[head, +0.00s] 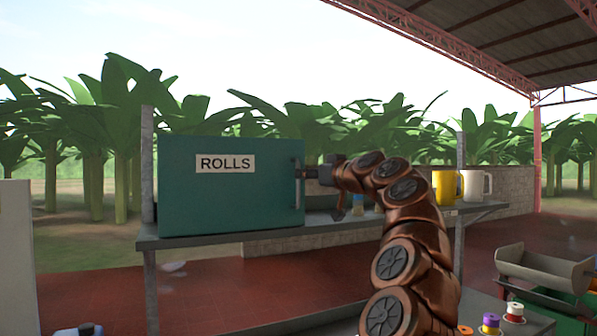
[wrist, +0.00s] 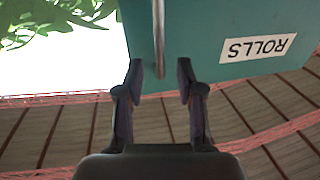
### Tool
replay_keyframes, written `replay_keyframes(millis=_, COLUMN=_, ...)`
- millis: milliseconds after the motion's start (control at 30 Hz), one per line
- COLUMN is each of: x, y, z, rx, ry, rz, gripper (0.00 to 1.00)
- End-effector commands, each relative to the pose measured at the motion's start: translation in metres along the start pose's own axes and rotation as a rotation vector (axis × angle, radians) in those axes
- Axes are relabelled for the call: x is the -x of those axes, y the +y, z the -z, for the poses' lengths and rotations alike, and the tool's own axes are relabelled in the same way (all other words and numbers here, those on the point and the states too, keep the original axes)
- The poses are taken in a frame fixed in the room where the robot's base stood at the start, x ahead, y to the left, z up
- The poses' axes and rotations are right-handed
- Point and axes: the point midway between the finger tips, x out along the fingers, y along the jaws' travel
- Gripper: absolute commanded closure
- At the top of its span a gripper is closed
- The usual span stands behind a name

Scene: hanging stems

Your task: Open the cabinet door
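The teal cabinet (head: 228,205) stands on a grey shelf, with a "ROLLS" label on its front. Its door looks shut. A vertical metal bar handle (head: 298,188) is at the door's right edge. My gripper (head: 305,173) is at the handle from the right, partly hidden behind its own links. In the wrist view, which is upside down, my gripper (wrist: 160,72) has its two fingers apart. The lower part of the handle (wrist: 158,35) in that picture reaches between the fingertips, with gaps on both sides. The cabinet front (wrist: 215,25) is just beyond.
The grey shelf (head: 200,238) runs right under the cabinet, with metal posts. A yellow mug (head: 445,188) and a white mug (head: 474,186) stand on it to the right of my arm. A metal scoop-like tray (head: 545,268) and spools (head: 490,322) are at lower right.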

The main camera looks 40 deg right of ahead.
Motion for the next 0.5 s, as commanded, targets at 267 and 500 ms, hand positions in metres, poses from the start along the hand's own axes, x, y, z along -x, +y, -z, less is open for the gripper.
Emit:
replay_keyframes(millis=267, x=-0.034, y=0.000, z=0.001, rx=0.000, ry=-0.003, rz=0.001, gripper=0.63)
replay_keyframes(millis=500, x=-0.048, y=-0.001, z=-0.001, rx=-0.001, ry=-0.004, rz=0.001, gripper=0.63)
